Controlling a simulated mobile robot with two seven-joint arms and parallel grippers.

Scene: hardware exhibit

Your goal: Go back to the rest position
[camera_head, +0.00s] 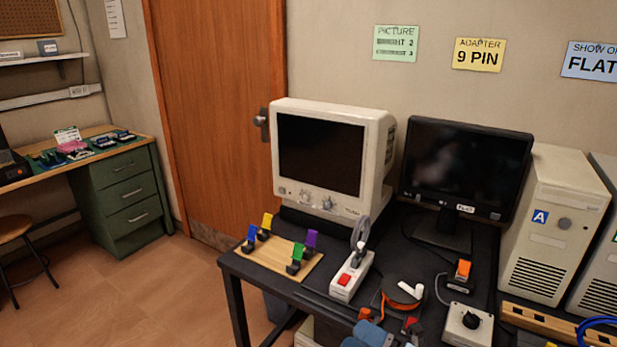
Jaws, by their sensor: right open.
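My right gripper (388,320) shows only in part at the bottom edge of the head view, low over the front of the black table (262,276). Its orange-red and dark tips stand apart, and I see nothing held between them. The blue-grey parts behind the tips are cut off by the picture edge. An orange cable reel (402,292) lies just beyond it. My left gripper is not in view.
On the table are a cream CRT monitor (322,155), a black flat monitor (466,165), a wooden board with coloured clips (280,260), a white switch box (352,277) and a knob box (467,325). A beige tower (553,225) stands right.

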